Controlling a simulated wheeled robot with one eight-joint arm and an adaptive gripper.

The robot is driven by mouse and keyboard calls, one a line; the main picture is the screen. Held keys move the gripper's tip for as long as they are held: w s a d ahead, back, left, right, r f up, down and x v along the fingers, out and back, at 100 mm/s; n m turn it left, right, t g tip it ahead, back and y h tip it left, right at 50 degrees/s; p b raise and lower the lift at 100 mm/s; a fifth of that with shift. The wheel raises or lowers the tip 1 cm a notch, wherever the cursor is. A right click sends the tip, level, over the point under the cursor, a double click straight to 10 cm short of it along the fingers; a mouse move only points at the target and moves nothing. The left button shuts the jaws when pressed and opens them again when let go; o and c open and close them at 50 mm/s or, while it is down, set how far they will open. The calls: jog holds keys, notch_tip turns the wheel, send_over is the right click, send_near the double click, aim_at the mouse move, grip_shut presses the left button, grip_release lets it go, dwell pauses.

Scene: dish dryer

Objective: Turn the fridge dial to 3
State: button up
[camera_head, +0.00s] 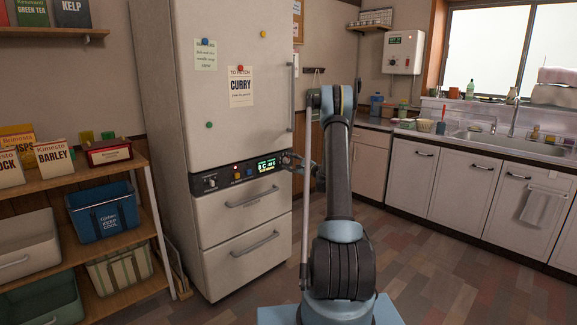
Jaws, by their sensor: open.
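The tall pale fridge (218,110) stands left of centre, with its door and drawers closed. A dark control panel (225,181) runs across it between the upper door and the drawers. A round dial (210,181) sits at the panel's left end; its setting is too small to read. Small coloured buttons (237,174) and a lit green display (266,166) are to its right.
A wooden shelf (150,230) with boxes and bins stands close left of the fridge. A vertical door handle (290,97) and drawer handles (243,202) stick out. Counter cabinets (410,178) with a sink (510,143) line the right. The floor (440,275) at right is clear.

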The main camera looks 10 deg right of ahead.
jog(key=shift+w+a, duration=0.4)
jog(key=shift+w, duration=0.1)
jog(key=c, duration=1.1)
jog(key=shift+n, duration=0.4)
jog(key=o, duration=1.1)
jog(key=v, duration=1.2)
